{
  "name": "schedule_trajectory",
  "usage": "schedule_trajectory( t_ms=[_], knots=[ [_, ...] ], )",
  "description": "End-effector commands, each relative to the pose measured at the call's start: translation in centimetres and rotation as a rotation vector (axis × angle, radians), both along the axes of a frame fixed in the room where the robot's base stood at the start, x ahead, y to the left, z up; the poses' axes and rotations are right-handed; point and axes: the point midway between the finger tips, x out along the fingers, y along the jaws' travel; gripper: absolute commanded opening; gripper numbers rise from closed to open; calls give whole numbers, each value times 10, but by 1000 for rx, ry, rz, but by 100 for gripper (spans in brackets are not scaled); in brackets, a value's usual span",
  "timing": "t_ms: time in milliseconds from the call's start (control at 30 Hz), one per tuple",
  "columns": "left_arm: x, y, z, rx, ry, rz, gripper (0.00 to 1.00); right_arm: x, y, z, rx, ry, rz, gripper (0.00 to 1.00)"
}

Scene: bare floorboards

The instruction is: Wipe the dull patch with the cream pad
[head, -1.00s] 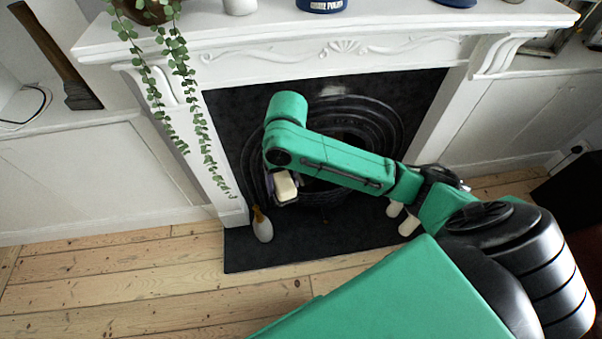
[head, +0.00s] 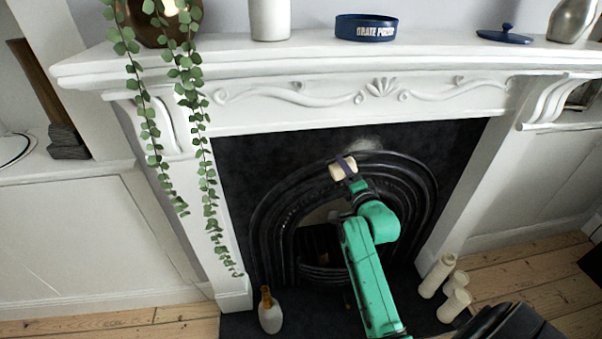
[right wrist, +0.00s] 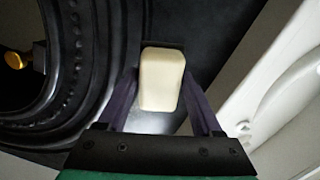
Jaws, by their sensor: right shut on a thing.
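The cream pad (head: 337,173) is a small pale block, held up in front of the black fireplace, near the top of the cast-iron arch. My right gripper (head: 345,165) is shut on it, one dark finger crossing it in the head view. In the right wrist view the pad (right wrist: 161,78) sits between the two dark purple fingers (right wrist: 160,88). A hazy grey dull patch (head: 364,144) shows on the black surround above the arch, just up and right of the pad. I cannot tell whether the pad touches the surface. My left gripper is not in view.
The white mantel (head: 300,62) overhangs above, bearing a blue polish tin (head: 366,28) and a blue lid (head: 504,37). A trailing plant (head: 204,150) hangs at left. A wooden-handled bottle-like object (head: 269,314) and white candles (head: 438,274) stand below.

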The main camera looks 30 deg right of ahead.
Motion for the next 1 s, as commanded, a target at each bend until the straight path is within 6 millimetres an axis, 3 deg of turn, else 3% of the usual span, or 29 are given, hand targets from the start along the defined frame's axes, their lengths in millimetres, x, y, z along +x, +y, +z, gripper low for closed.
schedule_trajectory(
  t_ms=[33, 167, 600, 1000],
  knots=[
    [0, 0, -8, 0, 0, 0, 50, -7, -9, -12, -4, -21, -30, 22],
    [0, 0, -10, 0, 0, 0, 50, -14, -20, -16, -16, -51, -64, 22],
    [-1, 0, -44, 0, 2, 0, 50, 34, -36, -16, -16, -54, -62, 22],
    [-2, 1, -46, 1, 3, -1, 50, 42, -38, -13, -15, -52, -62, 22]
  ],
)
